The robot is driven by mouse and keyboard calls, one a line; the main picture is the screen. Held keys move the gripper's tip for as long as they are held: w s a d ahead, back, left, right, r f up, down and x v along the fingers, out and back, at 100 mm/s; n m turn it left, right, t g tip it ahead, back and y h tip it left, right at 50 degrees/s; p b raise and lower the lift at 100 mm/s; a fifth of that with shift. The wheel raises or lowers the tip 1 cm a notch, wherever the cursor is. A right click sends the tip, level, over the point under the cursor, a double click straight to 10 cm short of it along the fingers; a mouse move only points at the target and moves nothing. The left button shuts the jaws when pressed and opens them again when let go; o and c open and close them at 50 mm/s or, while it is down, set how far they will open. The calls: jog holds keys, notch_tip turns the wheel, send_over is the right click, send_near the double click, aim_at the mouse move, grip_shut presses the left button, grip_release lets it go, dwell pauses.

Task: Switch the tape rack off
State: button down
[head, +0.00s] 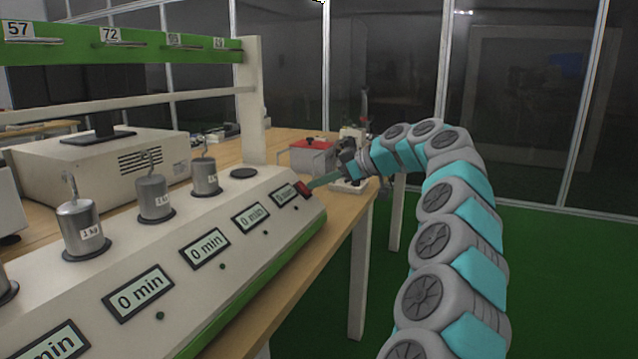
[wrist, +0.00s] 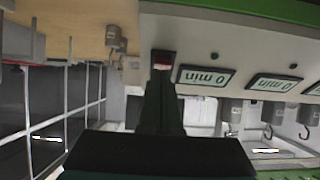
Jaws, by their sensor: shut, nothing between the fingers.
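The tape rack (head: 215,265) is a long, sloped white console with several "0 min" displays and a green lower edge. A small red rocker switch (head: 302,188) sits at its far right end, beside the last display. In the wrist view, which is upside down, the switch (wrist: 162,57) is dark red in a dark frame. My gripper (head: 312,185) is shut and empty, its green fingertips right at the switch. In the wrist view the fingertips (wrist: 160,78) overlap the switch's edge. I cannot tell whether they touch it, nor the switch's position.
A green numbered rail (head: 120,45) runs above, held by a white post (head: 250,100). A grey box with a red top (head: 312,155) stands behind on the wooden table (head: 345,213). The right side is open green floor.

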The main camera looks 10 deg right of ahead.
jog(key=shift+f+t+y+b, duration=0.3)
jog(key=shift+f+b, duration=0.5)
jog(key=shift+b, duration=0.4)
jog(key=shift+r, duration=0.35)
jog(key=shift+r+p, duration=0.6)
jog(key=shift+r, duration=0.2)
